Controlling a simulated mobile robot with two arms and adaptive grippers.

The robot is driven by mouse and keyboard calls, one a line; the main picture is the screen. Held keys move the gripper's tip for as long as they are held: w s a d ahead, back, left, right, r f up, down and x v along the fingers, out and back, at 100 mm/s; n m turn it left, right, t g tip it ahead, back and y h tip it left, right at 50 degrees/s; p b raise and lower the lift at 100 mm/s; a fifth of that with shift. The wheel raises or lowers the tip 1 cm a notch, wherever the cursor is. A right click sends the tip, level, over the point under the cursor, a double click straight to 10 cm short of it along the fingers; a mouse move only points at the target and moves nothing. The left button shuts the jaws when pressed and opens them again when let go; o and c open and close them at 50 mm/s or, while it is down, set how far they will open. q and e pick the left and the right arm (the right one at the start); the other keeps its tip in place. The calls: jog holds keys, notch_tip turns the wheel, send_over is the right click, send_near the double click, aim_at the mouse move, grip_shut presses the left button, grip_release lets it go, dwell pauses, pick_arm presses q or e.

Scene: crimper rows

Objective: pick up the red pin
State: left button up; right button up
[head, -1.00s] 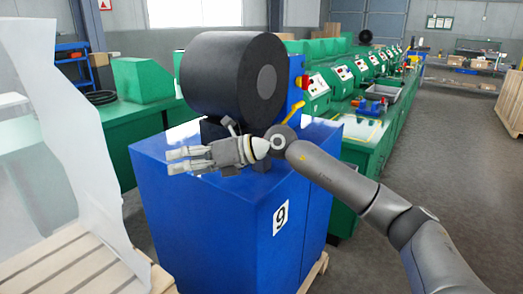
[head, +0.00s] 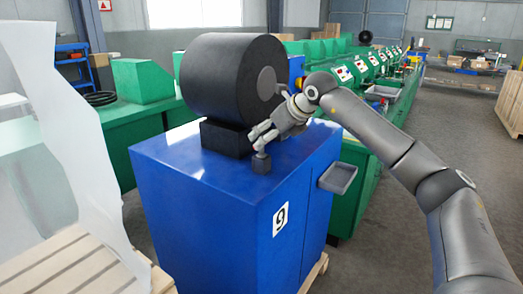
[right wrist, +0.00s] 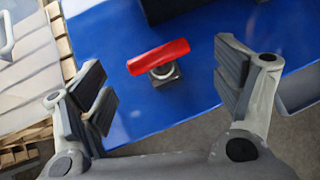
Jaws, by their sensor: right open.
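The red pin (right wrist: 158,57) shows in the right wrist view as a short red bar. It sits over a grey ring on a small dark block (right wrist: 166,75) on the blue cabinet top. In the head view the small block (head: 261,164) stands near the cabinet's front edge, and I cannot make out the red pin there. My right gripper (head: 262,140) is just above the block in the head view. In the right wrist view its open fingers (right wrist: 163,72) lie on either side of the pin, apart from it. My left gripper is not in view.
A large black roll (head: 228,78) rests on a dark support (head: 225,138) on the blue cabinet (head: 205,215), close behind my right gripper. A grey tray (head: 338,178) sticks out from the cabinet's right side. Green machines (head: 145,80) stand behind. The front cabinet top is clear.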

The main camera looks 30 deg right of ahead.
aim_at(262, 155)
jog(key=p+x, duration=0.1)
jog(key=x, duration=0.4)
jog(key=shift+a+f, duration=0.1)
jog(key=shift+f, duration=0.05)
jog(key=c, duration=1.2)
jog(key=shift+o, duration=0.2)
